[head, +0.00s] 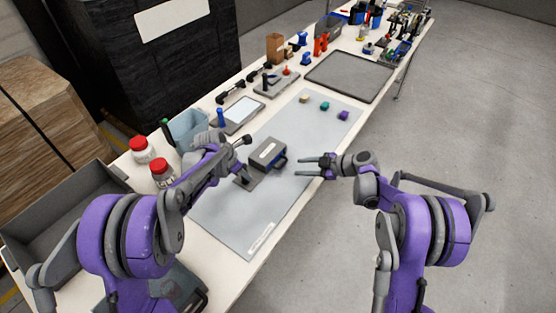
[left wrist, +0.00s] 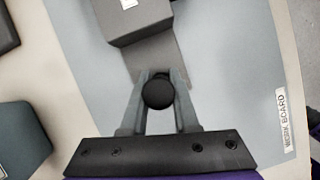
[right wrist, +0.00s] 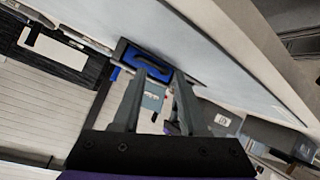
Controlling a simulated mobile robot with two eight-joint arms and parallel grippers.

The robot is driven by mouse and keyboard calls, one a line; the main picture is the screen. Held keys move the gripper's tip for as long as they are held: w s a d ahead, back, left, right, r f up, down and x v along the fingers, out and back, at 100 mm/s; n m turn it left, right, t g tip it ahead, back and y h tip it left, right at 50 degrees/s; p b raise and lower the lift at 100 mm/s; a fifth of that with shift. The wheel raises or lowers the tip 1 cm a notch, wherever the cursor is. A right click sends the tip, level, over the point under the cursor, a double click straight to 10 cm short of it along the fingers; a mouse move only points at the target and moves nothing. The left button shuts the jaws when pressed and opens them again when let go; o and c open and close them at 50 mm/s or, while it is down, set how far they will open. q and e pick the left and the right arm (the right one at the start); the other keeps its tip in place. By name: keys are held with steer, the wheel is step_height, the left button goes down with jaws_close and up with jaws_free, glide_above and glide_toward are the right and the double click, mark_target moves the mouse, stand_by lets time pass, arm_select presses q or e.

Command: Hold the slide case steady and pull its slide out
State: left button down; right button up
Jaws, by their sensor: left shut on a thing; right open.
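The slide case (head: 267,152), a dark grey box with a pale label on top, sits on the grey work mat. Its slide's blue handle (head: 281,160) shows at the case's right end, and also in the right wrist view (right wrist: 150,62). A grey plate (left wrist: 172,62) extends from the case on the other side. My left gripper (head: 243,180) is shut on a round black knob (left wrist: 158,92) at that plate. My right gripper (head: 322,167) is open and empty, right of the handle and apart from it, with its fingers pointing toward it.
The work mat (head: 225,222) is clear around the case. Several small coloured blocks, one purple (head: 343,115), lie at its far end. Red-lidded jars (head: 142,150) and a blue-grey bin (head: 188,127) stand left. An empty grey tray (head: 350,75) lies farther back.

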steer(key=a+r+n+g+h, duration=0.1)
steer(key=n, duration=0.1)
steer(key=w+a+r+n+g+h, duration=0.1)
steer(key=n, duration=0.1)
steer(key=w+a+n+g+h, duration=0.1)
steer(key=a, duration=0.1)
steer(key=shift+w+a+r+n+h, duration=0.1)
steer(key=shift+r+n+h, duration=0.3)
step_height(320, 180, up, 8)
steer(key=n+h, duration=0.5)
steer(key=n, duration=0.1)
steer(key=shift+g, duration=0.4)
steer(key=f, duration=0.3)
steer(key=a+f, duration=0.1)
steer(key=f, duration=0.3)
steer(key=a+f, duration=0.1)
steer(key=f, duration=0.3)
steer(key=shift+w+a+f, duration=0.1)
steer(key=shift+w+a, duration=0.15)
steer(key=shift+w, duration=0.15)
steer(key=shift+c, duration=0.3)
jaws_close()
